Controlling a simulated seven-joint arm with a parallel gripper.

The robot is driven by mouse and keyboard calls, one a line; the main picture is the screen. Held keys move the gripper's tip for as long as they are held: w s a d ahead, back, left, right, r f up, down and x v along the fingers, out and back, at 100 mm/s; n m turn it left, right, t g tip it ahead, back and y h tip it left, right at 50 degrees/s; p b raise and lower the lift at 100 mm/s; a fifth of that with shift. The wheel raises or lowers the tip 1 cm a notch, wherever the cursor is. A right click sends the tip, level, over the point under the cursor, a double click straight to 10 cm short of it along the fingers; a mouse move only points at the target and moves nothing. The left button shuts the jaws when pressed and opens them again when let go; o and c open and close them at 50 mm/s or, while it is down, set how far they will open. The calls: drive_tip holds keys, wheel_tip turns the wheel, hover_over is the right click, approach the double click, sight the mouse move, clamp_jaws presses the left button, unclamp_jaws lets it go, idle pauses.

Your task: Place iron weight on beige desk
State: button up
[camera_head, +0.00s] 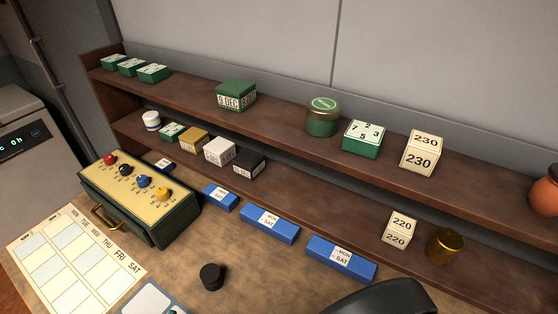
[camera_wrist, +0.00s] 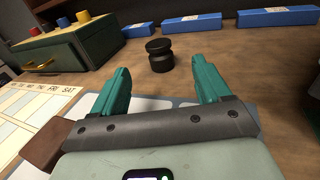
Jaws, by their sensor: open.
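A small black knobbed cylinder, which looks like the iron weight (camera_head: 212,276), stands upright on the beige-brown desk (camera_head: 255,270). In the wrist view the weight (camera_wrist: 160,56) stands on the desk (camera_wrist: 195,45) just beyond the fingertips, roughly centred between them. My gripper (camera_wrist: 165,68) shows in the wrist view with its two teal fingers spread wide and nothing between them. The fingers point toward the weight and do not appear to touch it. The fingers are not visible in the head view.
A green box with coloured knobs (camera_head: 125,190) stands left, beside a weekday chart (camera_head: 75,262). Blue day boxes (camera_head: 269,224) line the desk's back, below shelves (camera_head: 285,118) of blocks and tins. A brass weight (camera_head: 445,246) stands at right. Desk around the black weight is clear.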

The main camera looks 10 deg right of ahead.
drive_tip(key=w+d+r+m+g, duration=0.3)
drive_tip(key=r+m+g, duration=0.25)
drive_tip(key=r, duration=0.25)
drive_tip(key=w+d+r+m+g, duration=0.35)
drive_tip(key=r+m+g, duration=0.2)
drive_tip(key=r, duration=0.25)
drive_tip(key=w+d+r+m+g, duration=0.3)
drive_tip(key=d+r+m+g, duration=0.1)
drive_tip(key=r+m, duration=0.35)
drive_tip(key=s+d+r+m+t+y, duration=0.2)
drive_tip(key=s+d+r+m+y, duration=0.1)
drive_tip(key=r, duration=0.6)
drive_tip(key=s+d+r+m+t+y, duration=0.2)
drive_tip(key=s+d+r+m+y, duration=0.1)
drive_tip(key=d+r+m, duration=0.5)
drive_tip(key=shift+s+d+r+t+y, duration=0.35)
drive_tip(key=shift+d+y, duration=0.55)
drive_tip(key=shift+d, duration=0.2)
drive_tip(key=shift+m, duration=0.25)
